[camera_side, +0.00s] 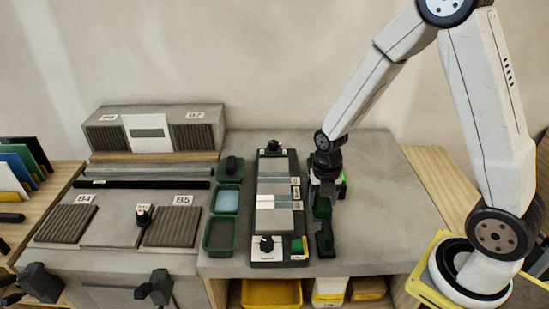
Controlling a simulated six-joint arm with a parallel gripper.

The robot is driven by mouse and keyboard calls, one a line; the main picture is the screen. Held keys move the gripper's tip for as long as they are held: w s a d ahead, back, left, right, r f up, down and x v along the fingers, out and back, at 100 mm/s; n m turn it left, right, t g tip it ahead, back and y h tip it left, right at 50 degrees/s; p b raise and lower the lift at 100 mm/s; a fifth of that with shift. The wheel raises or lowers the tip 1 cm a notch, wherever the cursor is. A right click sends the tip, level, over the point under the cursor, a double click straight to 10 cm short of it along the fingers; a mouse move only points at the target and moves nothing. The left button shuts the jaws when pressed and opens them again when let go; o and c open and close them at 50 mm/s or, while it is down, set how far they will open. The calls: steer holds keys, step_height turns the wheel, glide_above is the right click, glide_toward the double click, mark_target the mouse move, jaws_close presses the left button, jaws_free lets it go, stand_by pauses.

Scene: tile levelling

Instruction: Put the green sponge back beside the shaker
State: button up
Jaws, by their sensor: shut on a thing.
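My gripper (323,192) points down over the right part of the grey bench, just right of a long black-framed unit. The black-framed unit (280,263), which may be the shaker, carries grey and white tiles, black knobs at both ends and a small green block or button (298,245).
Left of the unit are a green tray with pale blue contents (227,212), a dark green tray (220,250) and a dark green block (231,167). Ribbed pads (67,223) lie further left. Yellow bins (271,293) sit below. The bench right of my gripper is clear.

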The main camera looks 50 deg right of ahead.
steer(key=shift+f, duration=1.25)
stand_by(0.4)
steer(key=o, duration=1.3)
steer(key=shift+c, duration=0.2)
steer(key=shift+r, duration=0.15)
steer(key=shift+r, duration=3.85)
